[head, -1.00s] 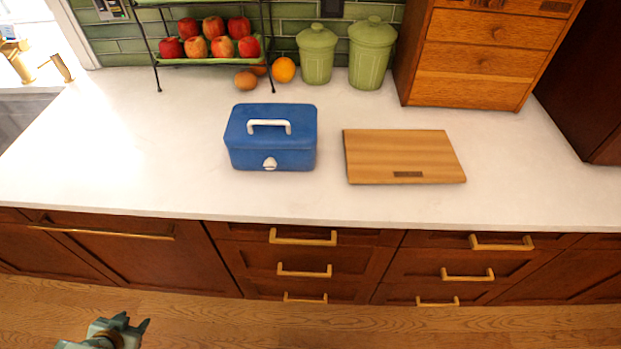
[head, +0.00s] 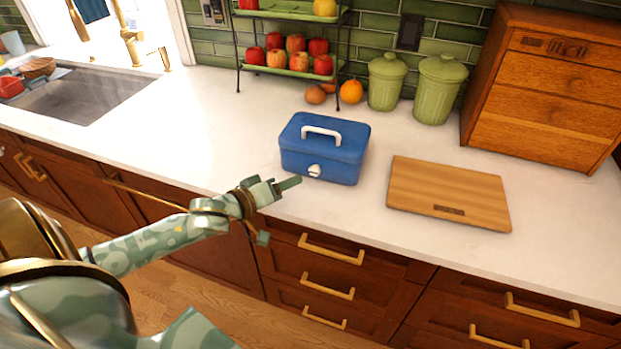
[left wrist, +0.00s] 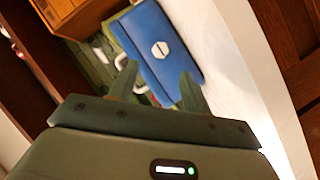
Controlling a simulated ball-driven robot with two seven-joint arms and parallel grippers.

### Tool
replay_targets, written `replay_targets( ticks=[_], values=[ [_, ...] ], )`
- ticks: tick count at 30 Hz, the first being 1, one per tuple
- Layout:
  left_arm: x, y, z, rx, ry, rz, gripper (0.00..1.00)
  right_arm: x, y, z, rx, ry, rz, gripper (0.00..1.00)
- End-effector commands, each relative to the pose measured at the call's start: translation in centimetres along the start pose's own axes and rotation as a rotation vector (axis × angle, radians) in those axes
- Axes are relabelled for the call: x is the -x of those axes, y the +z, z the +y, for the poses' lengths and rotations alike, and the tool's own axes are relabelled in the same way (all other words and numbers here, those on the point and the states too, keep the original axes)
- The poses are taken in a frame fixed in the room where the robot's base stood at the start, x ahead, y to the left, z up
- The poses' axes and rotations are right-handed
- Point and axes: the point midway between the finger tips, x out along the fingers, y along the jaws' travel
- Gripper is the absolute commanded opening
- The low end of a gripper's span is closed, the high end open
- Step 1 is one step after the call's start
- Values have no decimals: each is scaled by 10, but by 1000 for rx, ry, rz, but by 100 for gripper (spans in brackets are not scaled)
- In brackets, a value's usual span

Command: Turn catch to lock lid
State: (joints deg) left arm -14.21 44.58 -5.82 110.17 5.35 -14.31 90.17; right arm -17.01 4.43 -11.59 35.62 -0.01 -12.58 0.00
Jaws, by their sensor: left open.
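The blue box (head: 345,167) stands on the white counter with its lid (head: 345,130) down and a white handle (head: 322,132) on top. Its catch (head: 315,171) is a small white knob on the front face. In the left wrist view the blue box (left wrist: 140,28) is tilted and the white catch (left wrist: 160,50) shows just beyond the fingertips. My left gripper (head: 281,210) is open and empty, in front of the box's front face and apart from the catch. The same gripper shows in the left wrist view (left wrist: 158,74). My right gripper is not in view.
A wooden board (head: 448,193) lies right of the box. Behind are green canisters (head: 440,88), an orange (head: 351,91) and a fruit rack (head: 290,74). A wooden drawer cabinet (head: 545,85) stands at the right. The counter left of the box is clear up to the sink (head: 90,95).

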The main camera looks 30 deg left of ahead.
Motion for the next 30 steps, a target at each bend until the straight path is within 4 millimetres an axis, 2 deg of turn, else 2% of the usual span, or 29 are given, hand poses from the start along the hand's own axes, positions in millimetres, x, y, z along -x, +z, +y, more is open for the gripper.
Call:
replay_targets(
  ticks=[3, 10, 15, 24, 29, 30],
  values=[
    [-31, 0, -2, -2, 2, 2, 48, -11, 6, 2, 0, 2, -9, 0],
    [-72, 1, -2, -2, -1, 1, 48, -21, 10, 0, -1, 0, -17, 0],
    [-84, 0, -1, -1, -1, 0, 48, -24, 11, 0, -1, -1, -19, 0],
    [-86, 0, 0, -1, -1, -1, 48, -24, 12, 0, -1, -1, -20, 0],
    [-86, 0, 0, -1, -1, -1, 3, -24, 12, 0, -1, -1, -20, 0],
    [-86, 0, 0, -1, -1, -1, 4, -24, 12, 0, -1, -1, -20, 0]
  ],
)
